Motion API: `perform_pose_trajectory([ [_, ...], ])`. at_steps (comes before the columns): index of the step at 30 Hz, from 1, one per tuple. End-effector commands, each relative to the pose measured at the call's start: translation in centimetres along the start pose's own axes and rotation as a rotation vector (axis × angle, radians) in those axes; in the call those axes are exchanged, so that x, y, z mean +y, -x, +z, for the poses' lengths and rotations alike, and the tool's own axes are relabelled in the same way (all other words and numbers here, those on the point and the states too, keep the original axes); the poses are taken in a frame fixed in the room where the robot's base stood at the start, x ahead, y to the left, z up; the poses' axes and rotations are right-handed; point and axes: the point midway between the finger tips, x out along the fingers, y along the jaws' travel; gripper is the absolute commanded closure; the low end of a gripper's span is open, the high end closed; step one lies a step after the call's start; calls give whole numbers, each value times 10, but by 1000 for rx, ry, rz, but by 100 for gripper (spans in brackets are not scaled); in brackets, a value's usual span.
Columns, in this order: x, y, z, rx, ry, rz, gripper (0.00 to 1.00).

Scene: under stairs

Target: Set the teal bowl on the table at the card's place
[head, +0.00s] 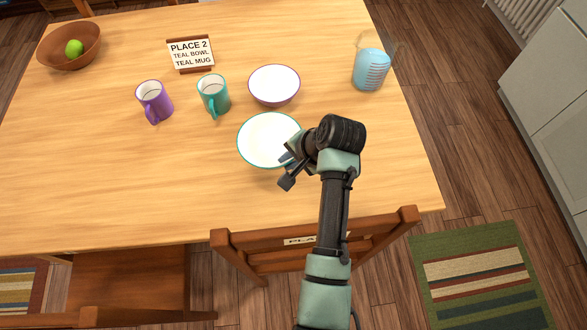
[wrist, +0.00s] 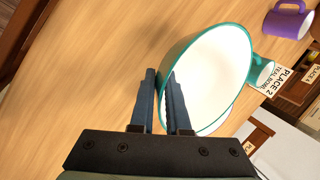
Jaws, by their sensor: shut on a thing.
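The teal bowl (head: 266,140), white inside with a teal rim, is at the front middle of the table in the head view. My gripper (head: 286,170) is at its near right rim. In the wrist view the bowl (wrist: 212,65) looks tilted, and my gripper (wrist: 160,76) is shut on its rim. I cannot tell how far it is above the table. The card (head: 190,52) reads "PLACE 2, TEAL BOWL, TEAL MUG" and stands at the back left. The teal mug (head: 213,96) stands upright behind and left of the bowl.
A purple-rimmed bowl (head: 274,85) is just behind the teal bowl. A purple mug (head: 153,101) stands left of the teal mug. A wooden bowl (head: 70,47) with a green fruit and a blue ribbed container (head: 371,70) stand farther off. The table's (head: 110,190) front left is clear; chairs (head: 370,240) border it.

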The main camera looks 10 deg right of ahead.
Motion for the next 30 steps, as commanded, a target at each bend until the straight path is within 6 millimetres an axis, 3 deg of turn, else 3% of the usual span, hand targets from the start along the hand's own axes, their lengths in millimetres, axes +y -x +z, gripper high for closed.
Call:
perform_pose_trajectory([
  [3,10,-18,-1,0,-1,-1,100],
  [15,30,-59,-3,1,1,-2,100],
  [26,32,-63,-3,3,2,-3,100],
  [27,34,-64,-3,1,1,-1,84],
  [30,33,-64,-3,1,1,-1,66],
])
